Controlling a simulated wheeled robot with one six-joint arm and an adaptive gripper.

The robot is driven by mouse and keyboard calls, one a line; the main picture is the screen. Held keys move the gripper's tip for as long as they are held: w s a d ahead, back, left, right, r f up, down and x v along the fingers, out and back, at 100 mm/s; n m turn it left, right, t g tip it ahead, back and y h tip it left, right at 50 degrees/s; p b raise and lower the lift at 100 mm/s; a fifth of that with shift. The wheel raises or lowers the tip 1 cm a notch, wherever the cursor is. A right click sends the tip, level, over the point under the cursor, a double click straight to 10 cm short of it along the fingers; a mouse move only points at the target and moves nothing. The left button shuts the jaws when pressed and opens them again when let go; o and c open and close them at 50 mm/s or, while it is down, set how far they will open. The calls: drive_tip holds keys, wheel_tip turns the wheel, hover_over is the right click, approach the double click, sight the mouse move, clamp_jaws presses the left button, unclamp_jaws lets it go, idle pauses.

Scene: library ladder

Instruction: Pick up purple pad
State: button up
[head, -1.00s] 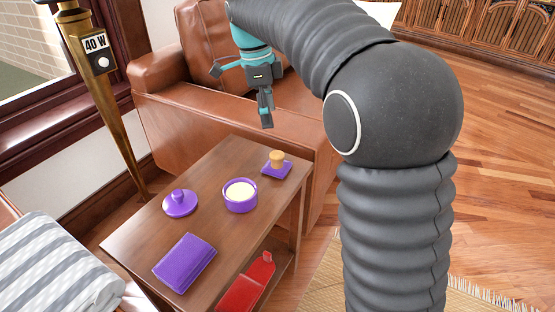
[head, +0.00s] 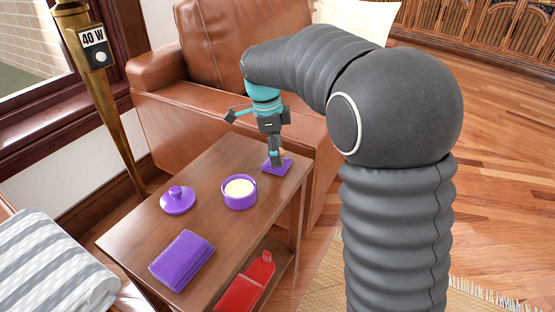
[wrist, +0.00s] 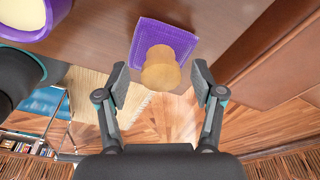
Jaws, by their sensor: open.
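A small purple square pad (head: 284,168) with a tan, cork-like knob on top lies on the far right corner of the wooden side table. In the wrist view the pad (wrist: 150,34) lies flat, with its knob (wrist: 160,70) toward my gripper. My gripper (head: 276,161) is over the pad and points down. In the wrist view its two fingers are apart, one on each side of the knob, and hold nothing. In the head view my gripper hides most of the knob. I cannot tell whether a finger touches it.
A purple bowl with cream contents (head: 240,204), a purple lid (head: 178,205) and a purple folder-like item (head: 182,259) share the table (head: 222,227). A brown leather armchair (head: 210,110) stands close behind. A brass lamp post (head: 116,125) is at left. A red item (head: 245,284) lies on the lower shelf.

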sight(283, 152)
drive_tip(key=shift+d+f, duration=0.1)
drive_tip(key=shift+f, duration=0.3)
drive_tip(key=c, duration=1.2)
drive_tip(key=shift+r, duration=0.1)
drive_tip(key=shift+r, duration=0.5)
drive_tip(key=r, duration=0.2)
drive_tip(key=d+r, duration=0.1)
drive_tip(key=shift+s+r, duration=0.35)
drive_tip(key=shift+s+d+r+p, duration=0.1)
drive_tip(key=shift+s+d+r, duration=0.95)
drive_tip(key=shift+d, duration=0.35)
drive_tip(key=shift+s+d+r+p, duration=0.15)
drive_tip(key=shift+s+d+r, duration=0.9)
drive_tip(key=shift+d, duration=0.3)
drive_tip(key=shift+s+d+r+p, duration=0.1)
drive_tip(key=shift+s+d+r, duration=0.95)
drive_tip(key=shift+d, duration=0.35)
